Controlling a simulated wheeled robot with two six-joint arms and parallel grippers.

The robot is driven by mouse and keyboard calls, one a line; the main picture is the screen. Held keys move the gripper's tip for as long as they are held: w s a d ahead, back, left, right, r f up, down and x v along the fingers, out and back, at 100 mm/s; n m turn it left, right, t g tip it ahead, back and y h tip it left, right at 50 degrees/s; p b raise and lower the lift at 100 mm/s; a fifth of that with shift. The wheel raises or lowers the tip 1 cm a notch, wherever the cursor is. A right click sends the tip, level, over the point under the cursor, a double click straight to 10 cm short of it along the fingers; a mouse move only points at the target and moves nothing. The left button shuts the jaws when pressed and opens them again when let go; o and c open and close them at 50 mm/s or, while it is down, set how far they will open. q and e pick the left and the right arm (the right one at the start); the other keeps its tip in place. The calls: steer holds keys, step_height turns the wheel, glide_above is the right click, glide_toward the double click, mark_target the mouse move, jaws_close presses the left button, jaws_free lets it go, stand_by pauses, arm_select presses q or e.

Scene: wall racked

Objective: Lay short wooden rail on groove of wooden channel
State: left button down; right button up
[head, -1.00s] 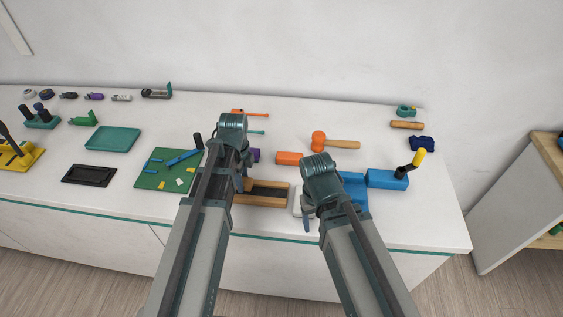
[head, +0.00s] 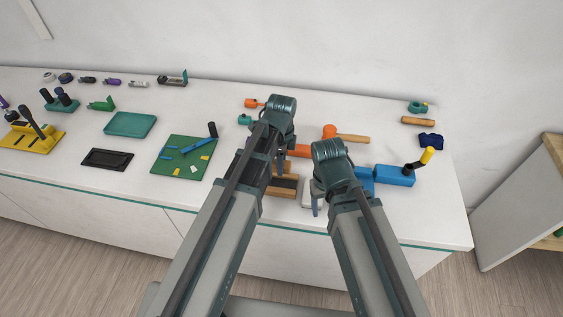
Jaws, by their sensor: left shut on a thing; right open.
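The wooden channel (head: 283,191) lies on the bench in the middle, a tan block with a dark groove. My arm hides its left part. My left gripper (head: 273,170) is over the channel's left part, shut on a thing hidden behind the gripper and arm. I cannot make out the short wooden rail there, nor whether anything touches the groove. My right gripper (head: 317,197) is open just right of the channel, in front of a pale block (head: 308,190).
An orange block (head: 299,151) and an orange-headed mallet (head: 350,138) lie behind. Blue blocks (head: 395,176) stand to the right, with a yellow-tipped black part. A green board (head: 172,168) lies left. A wooden cylinder (head: 418,121) lies at back right. The right front bench is clear.

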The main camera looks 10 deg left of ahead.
arm_select(q)
steer(key=shift+f+b, duration=3.35)
steer(key=shift+f, duration=0.2)
steer(key=shift+f, duration=0.15)
steer(key=shift+c, duration=1.3)
jaws_free()
step_height(320, 180, up, 14)
steer(key=p, duration=1.3)
steer(key=shift+p, duration=0.3)
steer(key=shift+f, duration=0.2)
